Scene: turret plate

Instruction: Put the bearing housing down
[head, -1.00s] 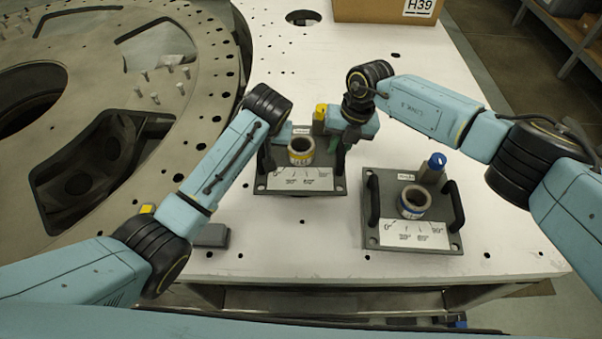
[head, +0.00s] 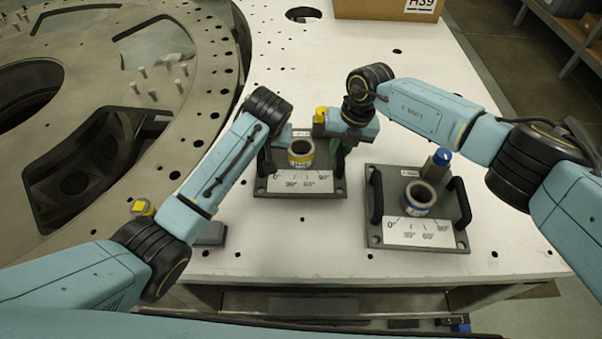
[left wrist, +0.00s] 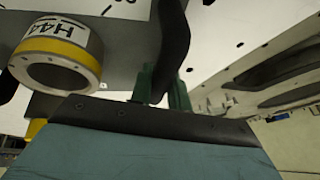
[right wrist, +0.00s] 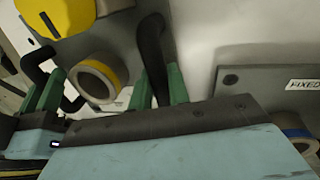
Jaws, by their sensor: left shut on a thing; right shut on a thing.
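The bearing housing is a grey plate (head: 262,184) with two black handles, a yellow-banded ring (head: 301,153) and a white angle dial. The ring also shows in the left wrist view (left wrist: 60,52) and the right wrist view (right wrist: 97,77). My left gripper (head: 271,153) is shut on its left handle. My right gripper (head: 343,150) is shut on its right handle (right wrist: 152,55), with green fingers on both sides. The plate is level, low at the white table; I cannot tell whether its underside touches. The fingertips are mostly hidden in the head view.
A similar plate with a blue-banded ring (head: 418,198) and a blue-capped post (head: 439,163) stands close on the right. A large metal turret ring (head: 205,130) lies at left. A cardboard box (head: 385,8) is at the back. The table's front middle (head: 300,245) is clear.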

